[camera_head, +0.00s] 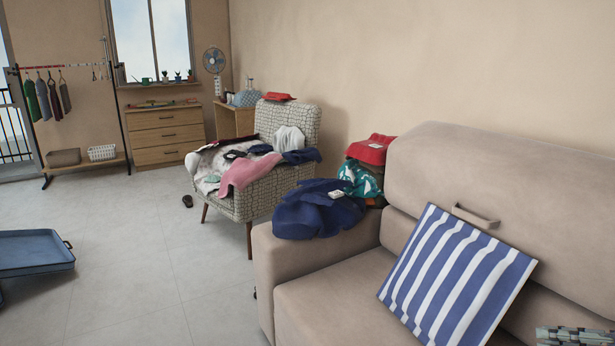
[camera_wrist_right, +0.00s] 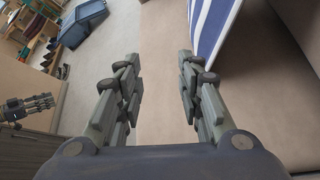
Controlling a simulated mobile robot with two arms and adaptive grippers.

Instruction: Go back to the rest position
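My right gripper (camera_wrist_right: 160,95) is open and empty in the wrist view, its two jointed fingers wide apart above the beige sofa seat. The blue-and-white striped cushion (camera_wrist_right: 211,25) is just beyond its right finger, apart from it. A grey-green jointed piece at the bottom right corner of the head view looks like part of this gripper. A grey fingered piece at the left edge of the wrist view looks like my left gripper (camera_wrist_right: 30,106); it is too small to tell whether it is open. The left gripper does not show in the head view.
The beige sofa (camera_head: 325,305) fills the right, with dark blue clothing (camera_head: 300,213) on its arm and the striped cushion (camera_head: 450,280) on it. A patterned armchair (camera_head: 302,122) holds piled clothes. A blue open case (camera_head: 35,250) lies left. The tiled floor between is mostly clear.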

